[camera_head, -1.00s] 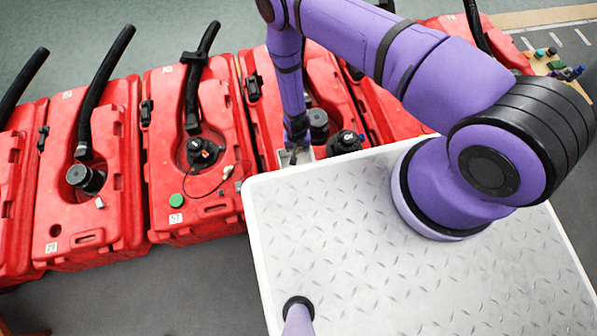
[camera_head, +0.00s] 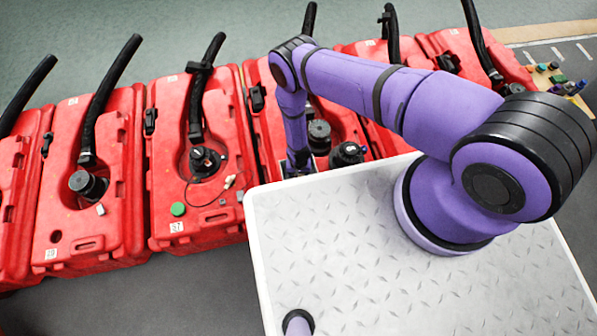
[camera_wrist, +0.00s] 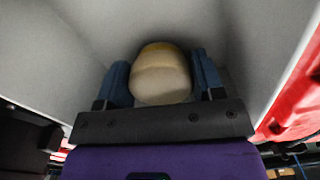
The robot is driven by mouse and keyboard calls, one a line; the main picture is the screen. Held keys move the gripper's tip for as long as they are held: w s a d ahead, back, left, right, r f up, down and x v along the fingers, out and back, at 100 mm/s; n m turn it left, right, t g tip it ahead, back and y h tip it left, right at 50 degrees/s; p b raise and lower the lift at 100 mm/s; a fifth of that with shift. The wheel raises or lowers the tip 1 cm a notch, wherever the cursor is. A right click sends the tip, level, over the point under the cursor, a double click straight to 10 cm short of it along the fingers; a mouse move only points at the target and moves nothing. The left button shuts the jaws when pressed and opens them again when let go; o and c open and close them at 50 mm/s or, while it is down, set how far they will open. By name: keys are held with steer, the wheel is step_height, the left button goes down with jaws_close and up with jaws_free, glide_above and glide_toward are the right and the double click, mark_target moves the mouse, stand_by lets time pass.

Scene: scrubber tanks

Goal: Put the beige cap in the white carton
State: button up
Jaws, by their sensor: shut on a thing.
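The beige cap (camera_wrist: 160,75) shows in the wrist view between the two blue-grey fingers of my gripper (camera_wrist: 161,80). The gripper is shut on it, one finger on each side. Pale grey-white walls surround the cap on the far side in the wrist view; they may be the white carton (camera_wrist: 75,45), but I cannot tell for sure. In the head view my gripper (camera_head: 298,167) is low by the far left edge of my deck, largely hidden, and the cap cannot be made out there. No white carton is clearly visible in the head view.
Several red tanks (camera_head: 190,150) with black hoses stand in a row beyond my deck. One has a green cap (camera_head: 178,209). A board with small coloured pieces (camera_head: 560,80) is at the far right. Grey floor (camera_head: 150,300) lies open at lower left.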

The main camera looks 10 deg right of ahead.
steer(key=shift+f, duration=0.3)
steer(key=o, duration=0.9)
steer(key=shift+r, duration=0.1)
step_height(320, 180, up, 12)
steer(key=shift+r, duration=0.1)
